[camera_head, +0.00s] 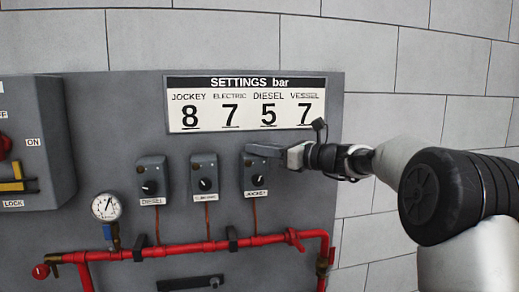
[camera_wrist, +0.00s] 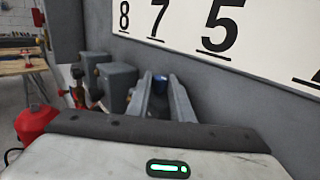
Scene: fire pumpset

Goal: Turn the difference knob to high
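Three grey switch boxes hang on the panel: the diesel box (camera_head: 152,180) on the left, a middle box (camera_head: 204,178) with a blurred label, and the jockey box (camera_head: 256,180) on the right. Each has a black round dial on its front. My gripper (camera_head: 263,150) reaches in from the right at the top of the jockey box and hides part of it. The knob's setting is not readable.
A settings sign (camera_head: 247,103) reads jockey 8, electric 7, diesel 5, vessel 7. A red pipe (camera_head: 190,248) runs below the boxes, with a pressure gauge (camera_head: 106,207) at the left. A control cabinet (camera_head: 35,150) stands out farther left.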

